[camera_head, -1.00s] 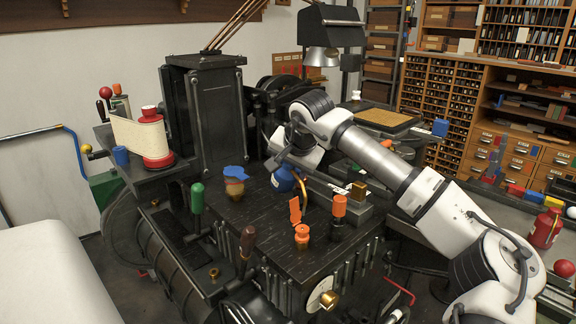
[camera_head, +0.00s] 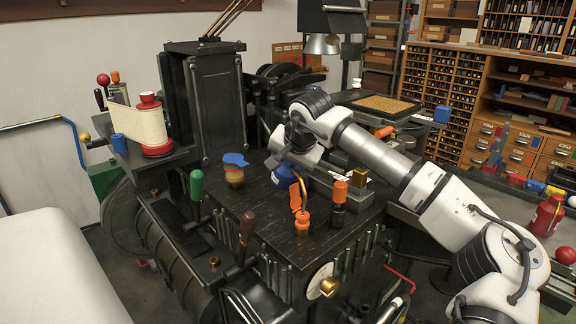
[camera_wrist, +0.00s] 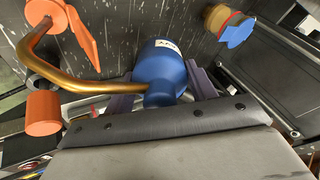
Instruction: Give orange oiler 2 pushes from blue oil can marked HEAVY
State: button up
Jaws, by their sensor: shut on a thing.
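The blue oil can (camera_wrist: 160,65) has a white label (camera_wrist: 168,45), too small to read surely, and a curved brass spout (camera_wrist: 80,86). My gripper (camera_wrist: 160,92) is shut on the can, a finger on each side. In the head view the can (camera_head: 284,172) shows partly behind my wrist, above the black deck. The orange oiler (camera_head: 302,219) stands on the deck with its orange flap lid (camera_head: 295,196) raised. The spout tip is right at the oiler's top; whether it touches is unclear. The wrist view also shows the orange oiler (camera_wrist: 46,12), cut by the edge.
An orange-capped dark oiler (camera_head: 339,192) stands just right of the orange oiler. A blue-lidded amber oiler (camera_head: 235,174) stands at the left of the deck. Green (camera_head: 196,186) and brown (camera_head: 247,226) lever handles rise at the near left. A tall black press column (camera_head: 215,100) stands behind.

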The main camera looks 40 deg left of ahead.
aim_at(287, 184)
jog(key=shift+f+b, duration=0.45)
jog(key=shift+f, duration=0.25)
jog(key=shift+s+f, duration=0.1)
jog(key=shift+f, duration=0.35)
jog(key=c, duration=0.3)
jog(key=shift+d, duration=0.1)
jog(key=shift+o, duration=0.3)
jog(key=shift+f+b, duration=0.55)
jog(key=shift+f, duration=0.05)
jog(key=shift+s+f+b, duration=0.25)
jog(key=shift+f+b, duration=0.2)
jog(key=shift+f, duration=0.3)
dwell(1.0)
jog(key=shift+r, duration=0.15)
jog(key=shift+w+r+p, duration=0.15)
jog(key=shift+r+p, duration=0.75)
jog(key=shift+w+r, duration=0.1)
jog(key=shift+r, duration=0.05)
